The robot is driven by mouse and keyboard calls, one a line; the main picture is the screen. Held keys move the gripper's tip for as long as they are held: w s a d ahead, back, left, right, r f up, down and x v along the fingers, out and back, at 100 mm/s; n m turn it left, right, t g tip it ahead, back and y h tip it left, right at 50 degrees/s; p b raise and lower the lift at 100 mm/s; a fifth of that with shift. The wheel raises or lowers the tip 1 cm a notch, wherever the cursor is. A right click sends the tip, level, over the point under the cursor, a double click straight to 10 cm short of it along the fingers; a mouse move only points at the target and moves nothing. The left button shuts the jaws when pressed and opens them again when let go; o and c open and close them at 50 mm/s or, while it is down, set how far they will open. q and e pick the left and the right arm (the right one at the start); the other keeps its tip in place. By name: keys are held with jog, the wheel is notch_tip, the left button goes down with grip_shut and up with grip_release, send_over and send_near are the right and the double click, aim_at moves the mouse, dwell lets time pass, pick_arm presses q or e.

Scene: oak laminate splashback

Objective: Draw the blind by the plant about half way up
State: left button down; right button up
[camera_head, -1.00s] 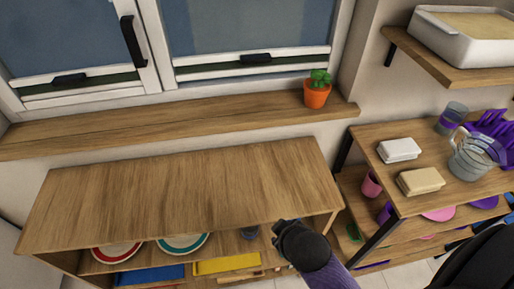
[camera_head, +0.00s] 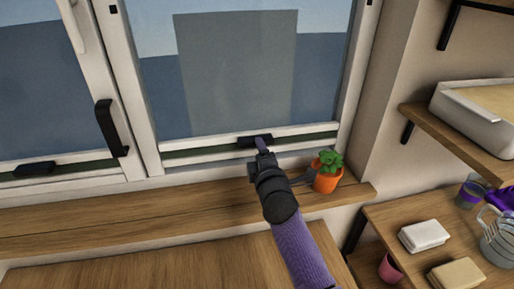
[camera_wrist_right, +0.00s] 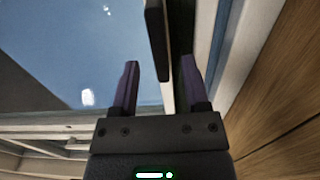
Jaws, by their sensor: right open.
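The blind by the plant hangs over the right window pane, with its white bottom rail (camera_head: 200,150) low, just above the sill. A black handle (camera_head: 255,141) sits on the rail; a dark bar, likely this handle, shows in the wrist view (camera_wrist_right: 157,40). The plant (camera_head: 327,180) in its orange pot stands on the sill, right of my arm. My right gripper (camera_head: 262,152) is at the handle. In the wrist view my right gripper (camera_wrist_right: 159,72) is open, the dark bar appearing between its purple fingers; contact cannot be told. My left gripper is out of view.
The left window has a similar black handle (camera_head: 35,168) and an upright black handle (camera_head: 110,128) on its frame. The wooden sill (camera_head: 120,215) is bare to the left. A wall shelf (camera_head: 465,145) with a white tray juts out at right.

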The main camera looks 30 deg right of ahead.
jog(key=x, duration=0.2)
jog(key=shift+w+d, duration=0.1)
jog(key=shift+w, duration=0.25)
jog(key=shift+c, duration=0.3)
grip_shut()
dwell(0.9)
